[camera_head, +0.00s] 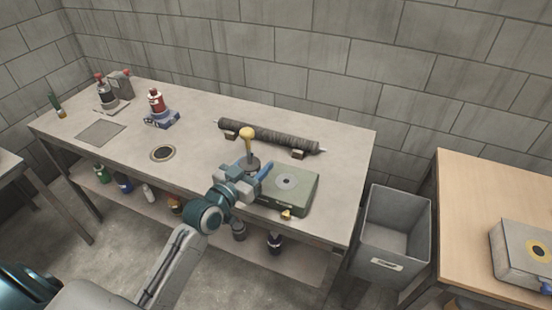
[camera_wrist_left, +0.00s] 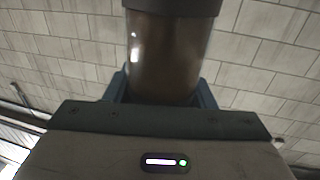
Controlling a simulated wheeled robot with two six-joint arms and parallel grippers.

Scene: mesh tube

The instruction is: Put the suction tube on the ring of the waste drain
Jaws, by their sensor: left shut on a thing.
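My left gripper (camera_head: 251,172) is at the front of the bench, left of a green box. It is shut on an upright piece with a yellow knob (camera_head: 247,134), a thin stem and a dark round flange, which looks like the suction tube. In the left wrist view a brown, see-through cylinder (camera_wrist_left: 168,60) with a dark collar stands between the blue fingers. Its lower end is hidden by the gripper. A dark round opening with a pale ring, seemingly the waste drain (camera_head: 163,153), lies in the bench top, left of the gripper. My right gripper is out of view.
The green box (camera_head: 291,190) with a grey disc stands close right of the gripper. A dark mesh roll (camera_head: 270,135) lies behind on supports. A red bottle (camera_head: 156,102) on a blue stand is behind the drain. A grey bin (camera_head: 393,235) stands right of the bench.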

